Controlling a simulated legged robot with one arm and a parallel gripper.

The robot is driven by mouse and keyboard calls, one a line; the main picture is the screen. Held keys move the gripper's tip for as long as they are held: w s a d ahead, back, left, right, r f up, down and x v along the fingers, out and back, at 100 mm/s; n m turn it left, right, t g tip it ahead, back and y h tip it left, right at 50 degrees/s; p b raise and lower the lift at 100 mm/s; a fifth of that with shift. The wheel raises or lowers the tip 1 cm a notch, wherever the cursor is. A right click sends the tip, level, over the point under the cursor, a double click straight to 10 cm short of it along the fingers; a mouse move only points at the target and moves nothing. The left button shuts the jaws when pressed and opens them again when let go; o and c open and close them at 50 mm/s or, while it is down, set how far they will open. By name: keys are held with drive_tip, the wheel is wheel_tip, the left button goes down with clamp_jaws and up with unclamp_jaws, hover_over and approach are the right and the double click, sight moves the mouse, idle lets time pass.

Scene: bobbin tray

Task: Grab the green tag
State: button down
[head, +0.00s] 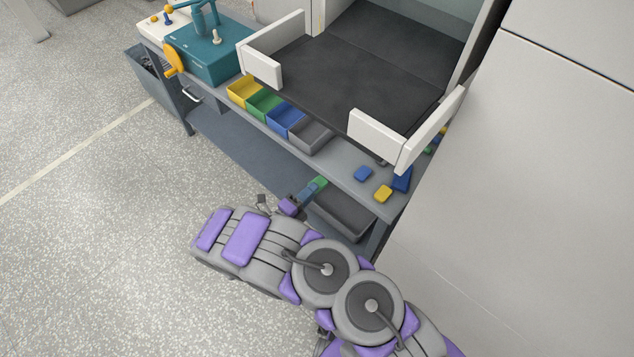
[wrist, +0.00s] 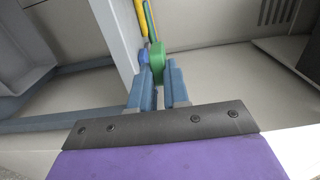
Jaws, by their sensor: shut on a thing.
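The green tag (head: 319,183) shows at the tip of my gripper (head: 308,191), below the front edge of the bench. In the wrist view the green tag (wrist: 157,57) is upright between the two blue-grey fingers of my gripper (wrist: 160,77), which are shut on it. Its lower end is hidden between the fingers. A blue tag (head: 362,173) and a yellow tag (head: 383,194) lie apart on the bench top. The wrist view also shows a blue piece (wrist: 144,56) and a yellow piece (wrist: 143,16) beyond the green tag.
Yellow (head: 243,90), green (head: 264,105), blue (head: 286,120) and grey (head: 311,136) bins line the bench (head: 340,163). A dark tray (head: 342,214) sits below. A dark-floored enclosure (head: 360,75) stands behind the bins. A large pale panel (head: 530,190) blocks the right; the floor at left is clear.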

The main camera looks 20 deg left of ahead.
drive_tip(key=s+p, duration=0.1)
drive_tip(key=s+a+r, duration=0.1)
drive_tip(key=s, duration=0.1)
drive_tip(key=s+a+r+p, duration=0.1)
drive_tip(key=s, duration=0.1)
drive_tip(key=shift+p, duration=0.35)
